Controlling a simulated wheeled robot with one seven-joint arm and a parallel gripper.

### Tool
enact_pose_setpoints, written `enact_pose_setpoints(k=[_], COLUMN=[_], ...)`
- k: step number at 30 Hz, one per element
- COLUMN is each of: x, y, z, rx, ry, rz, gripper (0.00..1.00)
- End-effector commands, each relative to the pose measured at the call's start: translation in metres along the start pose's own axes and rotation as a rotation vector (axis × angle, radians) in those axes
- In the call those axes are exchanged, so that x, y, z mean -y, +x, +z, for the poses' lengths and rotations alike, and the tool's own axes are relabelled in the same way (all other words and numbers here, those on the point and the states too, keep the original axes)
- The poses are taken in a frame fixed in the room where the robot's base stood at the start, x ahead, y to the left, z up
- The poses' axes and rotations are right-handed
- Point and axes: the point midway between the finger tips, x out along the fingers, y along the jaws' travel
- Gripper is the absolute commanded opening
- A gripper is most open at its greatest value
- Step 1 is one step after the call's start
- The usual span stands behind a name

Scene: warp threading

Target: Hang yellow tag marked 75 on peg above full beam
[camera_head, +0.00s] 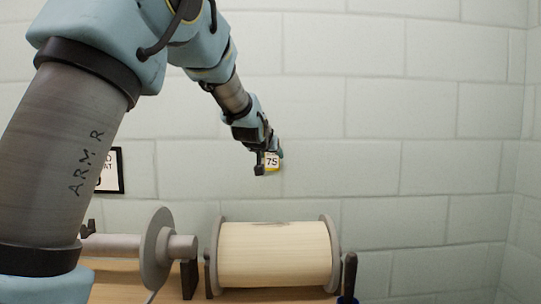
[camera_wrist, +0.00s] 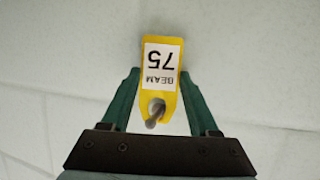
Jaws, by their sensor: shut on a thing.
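The yellow tag (camera_head: 271,162) has a white label reading 75 and is upright in the head view, close to the wall above the full beam (camera_head: 273,258). In the wrist view the tag (camera_wrist: 160,65) appears upside down. My gripper (camera_wrist: 160,73) is shut on the tag, one green finger at each side edge. In the head view my gripper (camera_head: 267,161) is at the end of the arm. A grey peg (camera_wrist: 151,123) shows at the tag's hole, its round end towards the camera, and appears to pass through the hole. The peg is not distinguishable in the head view.
The full beam is wound with pale yarn between two grey flanges on a wooden surface. A bare roller with a grey flange (camera_head: 156,250) stands to its left. A framed sign (camera_head: 112,170) hangs on the pale block wall, partly behind my arm. The wall at right is clear.

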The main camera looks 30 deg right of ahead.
Motion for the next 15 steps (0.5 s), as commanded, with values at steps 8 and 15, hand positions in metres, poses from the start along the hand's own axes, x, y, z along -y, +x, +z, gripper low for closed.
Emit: enact_pose_setpoints(k=[8,15], x=[0.0,0.0], y=[-0.0002,-0.0002], z=[-0.0002,-0.0002], rx=[-0.001,0.0], ry=[0.0,0.0], rz=[0.0,0.0], gripper=[0.09,0.82])
